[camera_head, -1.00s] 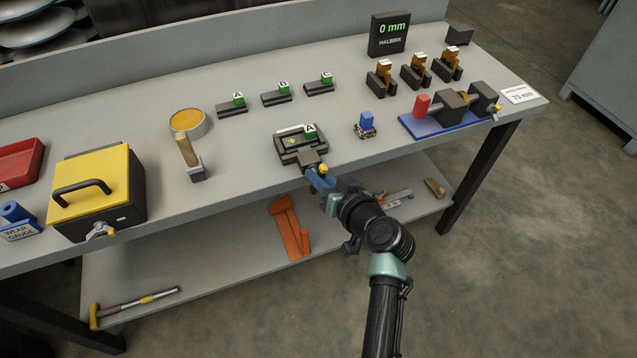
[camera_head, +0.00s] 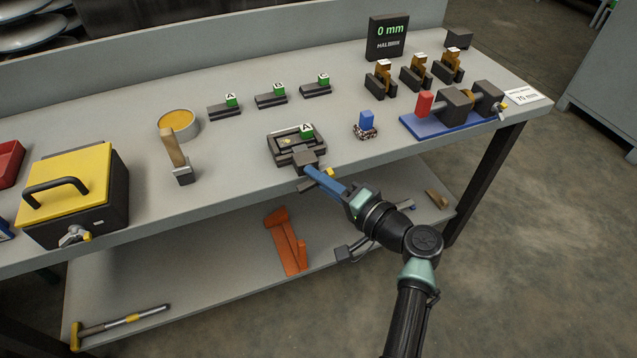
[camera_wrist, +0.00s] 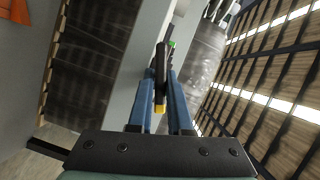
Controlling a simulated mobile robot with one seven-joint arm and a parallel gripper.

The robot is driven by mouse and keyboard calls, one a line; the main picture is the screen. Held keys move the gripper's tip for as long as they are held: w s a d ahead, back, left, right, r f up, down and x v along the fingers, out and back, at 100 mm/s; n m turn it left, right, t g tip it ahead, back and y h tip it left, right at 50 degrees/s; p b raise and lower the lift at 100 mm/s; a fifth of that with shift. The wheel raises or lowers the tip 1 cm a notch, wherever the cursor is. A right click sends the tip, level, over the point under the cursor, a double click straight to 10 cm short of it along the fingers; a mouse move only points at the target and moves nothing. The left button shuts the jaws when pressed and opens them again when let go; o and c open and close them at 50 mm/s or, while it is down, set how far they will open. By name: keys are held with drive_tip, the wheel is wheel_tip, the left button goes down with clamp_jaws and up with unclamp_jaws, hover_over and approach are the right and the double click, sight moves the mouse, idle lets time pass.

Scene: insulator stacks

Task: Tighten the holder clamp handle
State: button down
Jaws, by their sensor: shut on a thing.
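The dark holder (camera_head: 272,146) sits near the bench's front edge, with a green block marked A (camera_head: 306,131) at its back. A dark clamp block (camera_head: 305,158) is at its front. The clamp handle shows a yellow tip (camera_head: 330,172) beside my gripper (camera_head: 309,171), whose blue fingers reach in from the lower right. In the wrist view, the dark handle (camera_wrist: 161,68) with its yellow end (camera_wrist: 159,108) lies between the blue fingers of my gripper (camera_wrist: 163,75), which is shut on it. The fingers partly hide the handle in the head view.
A wooden-handled tool (camera_head: 173,148) and a yellow-lidded box (camera_head: 65,180) stand to the left. The lower shelf holds an orange piece (camera_head: 287,240) and a hammer (camera_head: 120,322).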

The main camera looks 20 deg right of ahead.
drive_tip(key=shift+f+m+t+y+b, duration=0.15)
drive_tip(key=shift+m+t+y+b, duration=0.35)
drive_tip(key=shift+m, duration=0.8)
drive_tip(key=c, duration=0.9)
unclamp_jaws()
drive_tip(key=v, duration=1.3)
drive_tip(key=shift+a+p, duration=0.1)
drive_tip(key=shift+p, duration=0.3)
